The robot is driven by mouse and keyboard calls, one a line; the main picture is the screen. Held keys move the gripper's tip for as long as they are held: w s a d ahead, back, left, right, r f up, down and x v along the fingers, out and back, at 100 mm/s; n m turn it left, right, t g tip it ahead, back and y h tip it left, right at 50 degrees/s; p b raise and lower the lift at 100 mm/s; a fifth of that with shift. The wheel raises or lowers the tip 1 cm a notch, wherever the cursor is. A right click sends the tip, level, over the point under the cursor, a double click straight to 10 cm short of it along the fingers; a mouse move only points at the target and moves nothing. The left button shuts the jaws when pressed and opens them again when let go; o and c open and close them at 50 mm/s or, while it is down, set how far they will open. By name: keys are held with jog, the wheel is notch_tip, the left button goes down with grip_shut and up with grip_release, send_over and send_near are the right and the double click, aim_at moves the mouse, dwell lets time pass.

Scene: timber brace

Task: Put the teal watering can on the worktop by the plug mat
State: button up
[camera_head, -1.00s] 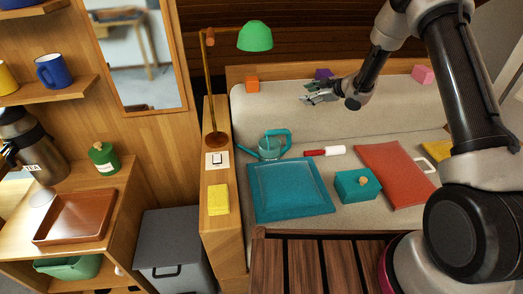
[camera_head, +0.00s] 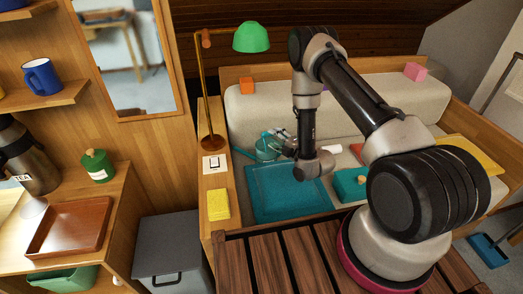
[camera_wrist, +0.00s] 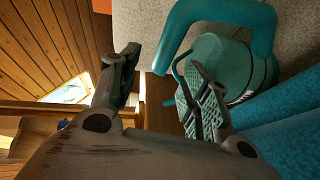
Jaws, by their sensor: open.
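The teal watering can (camera_head: 268,150) stands on the pale bench seat, behind the teal square cushion (camera_head: 285,192). My gripper (camera_head: 280,138) is beside it in the head view and partly covers it. In the wrist view the can (camera_wrist: 238,68) fills the upper right, with its thick curved handle at the top. My gripper (camera_wrist: 165,85) is open there; one finger overlaps the can's body and the other is to the left, away from it. I cannot tell whether they touch. A white square with a dark outline (camera_head: 215,164), possibly the plug mat, lies on the wooden ledge left of the bench.
A yellow block (camera_head: 218,204) and a lamp with a green shade (camera_head: 251,37) are on the ledge. A teal box (camera_head: 348,186) lies right of the cushion. The left-hand worktop holds a brown tray (camera_head: 70,228) and a green canister (camera_head: 97,165). Dark slats (camera_head: 265,262) are in front.

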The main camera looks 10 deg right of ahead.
aim_at(270, 135)
jog(key=x, duration=0.6)
jog(key=shift+w+f, duration=0.15)
jog(key=shift+f, duration=0.05)
grip_shut()
